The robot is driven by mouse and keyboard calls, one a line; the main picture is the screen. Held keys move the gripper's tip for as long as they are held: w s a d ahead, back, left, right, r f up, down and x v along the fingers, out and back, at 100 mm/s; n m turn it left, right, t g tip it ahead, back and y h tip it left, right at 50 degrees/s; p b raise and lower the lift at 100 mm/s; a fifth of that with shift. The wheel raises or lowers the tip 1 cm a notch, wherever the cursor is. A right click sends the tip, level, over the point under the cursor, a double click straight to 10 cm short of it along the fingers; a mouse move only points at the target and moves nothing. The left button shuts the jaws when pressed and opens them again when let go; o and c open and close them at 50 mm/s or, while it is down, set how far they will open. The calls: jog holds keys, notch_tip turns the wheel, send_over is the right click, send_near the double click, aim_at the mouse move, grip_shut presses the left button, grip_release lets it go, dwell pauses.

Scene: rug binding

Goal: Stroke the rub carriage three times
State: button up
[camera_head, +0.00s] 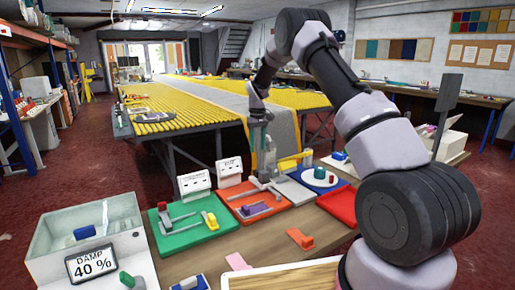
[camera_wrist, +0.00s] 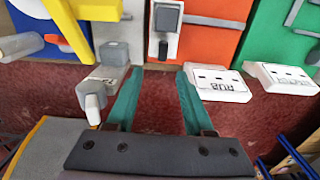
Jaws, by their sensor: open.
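My gripper (camera_head: 263,147) is open, with two teal fingers apart and nothing between them; in the wrist view (camera_wrist: 160,75) they hang over the gap by the bench's far edge. The orange-red board (camera_head: 285,204) carries grey fittings and a purple piece (camera_head: 255,209). The white sign block behind it reads RUB in the wrist view (camera_wrist: 219,87). A grey-and-white upright fitting (camera_wrist: 166,25), seemingly the rub carriage, stands on this board, just ahead of the fingertips and apart from them. In the head view its shape is partly unclear.
A green board (camera_head: 185,236) with a second white sign (camera_head: 195,183) lies to the left. A long yellow-slatted table (camera_head: 190,112) fills the back.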

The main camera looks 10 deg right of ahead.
aim_at(256, 170)
jog(key=shift+f, duration=0.1)
jog(key=f, duration=1.1)
jog(key=shift+s+a+f, duration=0.1)
jog(key=shift+a+f, duration=0.2)
grip_shut()
dwell(0.8)
jog(key=shift+a, duration=0.1)
